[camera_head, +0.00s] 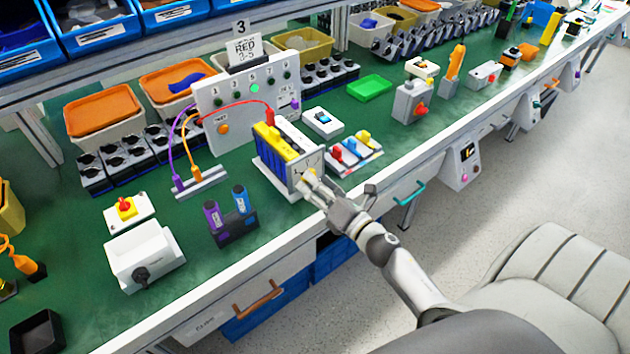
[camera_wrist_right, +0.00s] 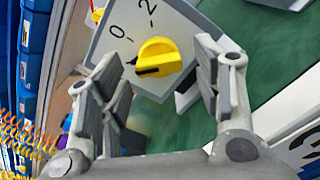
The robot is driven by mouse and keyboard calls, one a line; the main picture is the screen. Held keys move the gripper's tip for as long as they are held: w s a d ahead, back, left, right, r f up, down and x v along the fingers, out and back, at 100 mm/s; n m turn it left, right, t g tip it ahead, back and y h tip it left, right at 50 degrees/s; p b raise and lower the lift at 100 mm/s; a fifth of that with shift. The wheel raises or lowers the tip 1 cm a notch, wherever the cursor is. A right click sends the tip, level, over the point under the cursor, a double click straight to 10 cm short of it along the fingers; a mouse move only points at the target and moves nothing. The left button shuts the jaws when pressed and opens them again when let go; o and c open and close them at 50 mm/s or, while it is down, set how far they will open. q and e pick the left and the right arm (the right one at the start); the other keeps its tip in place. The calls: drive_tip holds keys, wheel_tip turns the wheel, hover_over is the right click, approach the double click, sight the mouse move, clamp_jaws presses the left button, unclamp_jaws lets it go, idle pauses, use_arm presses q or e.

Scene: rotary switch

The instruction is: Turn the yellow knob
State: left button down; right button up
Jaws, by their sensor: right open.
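The yellow knob (camera_wrist_right: 158,57) has a dark pointer mark and sits on a pale panel (camera_wrist_right: 112,38) marked "0" and "2" in the right wrist view. In the head view the panel is the front face of a yellow and dark blue switch block (camera_head: 274,143) near the bench's front edge. My right gripper (camera_wrist_right: 160,85) is open, its two fingers on either side of the knob, with a visible gap to each side. In the head view the right gripper (camera_head: 312,180) is at the panel and hides most of the knob. My left gripper is not in view.
A white board (camera_head: 240,100) with a red cable stands behind the block. Coloured switches (camera_head: 355,150) stand to its right, purple and blue connectors (camera_head: 228,215) to its left. A grey box with a red knob (camera_head: 412,102) is further right. A teal handle (camera_head: 408,194) projects from the bench front.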

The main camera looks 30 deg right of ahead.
drive_tip(key=shift+w, duration=0.5)
drive_tip(key=c, duration=1)
